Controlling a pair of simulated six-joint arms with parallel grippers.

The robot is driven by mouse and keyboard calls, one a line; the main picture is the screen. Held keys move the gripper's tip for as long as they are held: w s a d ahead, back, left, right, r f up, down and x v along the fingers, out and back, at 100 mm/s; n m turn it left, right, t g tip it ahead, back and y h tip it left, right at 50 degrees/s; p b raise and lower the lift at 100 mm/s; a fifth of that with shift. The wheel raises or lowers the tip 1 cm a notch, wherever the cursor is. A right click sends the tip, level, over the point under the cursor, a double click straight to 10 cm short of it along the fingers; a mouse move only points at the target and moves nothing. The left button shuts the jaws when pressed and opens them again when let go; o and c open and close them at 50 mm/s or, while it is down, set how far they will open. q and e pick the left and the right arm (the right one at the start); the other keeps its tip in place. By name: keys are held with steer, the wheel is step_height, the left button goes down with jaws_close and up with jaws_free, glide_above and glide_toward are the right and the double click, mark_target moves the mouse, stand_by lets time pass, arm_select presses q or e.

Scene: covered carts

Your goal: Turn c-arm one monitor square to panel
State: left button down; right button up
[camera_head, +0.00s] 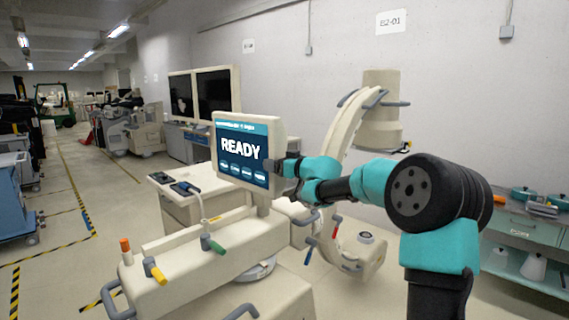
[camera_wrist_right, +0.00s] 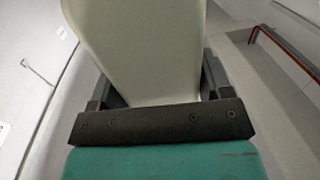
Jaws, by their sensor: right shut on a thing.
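The c-arm one monitor (camera_head: 242,150) stands on a short post above the cream cart (camera_head: 205,262) in the head view. Its screen reads READY and faces left and toward me, at an angle to the cart. My right gripper (camera_head: 276,167) is at the monitor's right lower edge and shut on it. In the right wrist view the cream monitor housing (camera_wrist_right: 140,50) sits between the two dark fingers of my right gripper (camera_wrist_right: 155,85). The finger contact on the screen side is partly hidden. My left gripper is not in view.
The cart's top carries orange, yellow and green handles (camera_head: 152,270). The curved C-arm (camera_head: 345,135) stands behind my right arm. A twin-screen unit (camera_head: 205,95) is farther back. A teal shelf cart (camera_head: 535,235) stands at right. Open floor with striped tape lies at left.

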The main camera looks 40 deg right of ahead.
steer(key=shift+o, duration=0.2)
steer(key=shift+w+a, duration=0.15)
steer(key=shift+a, duration=0.4)
steer(key=o, duration=1.2)
steer(key=shift+w, duration=0.1)
steer(key=shift+d, duration=0.1)
steer(key=v, duration=1.7)
steer(key=shift+s, duration=0.25)
steer(key=shift+r, duration=0.1)
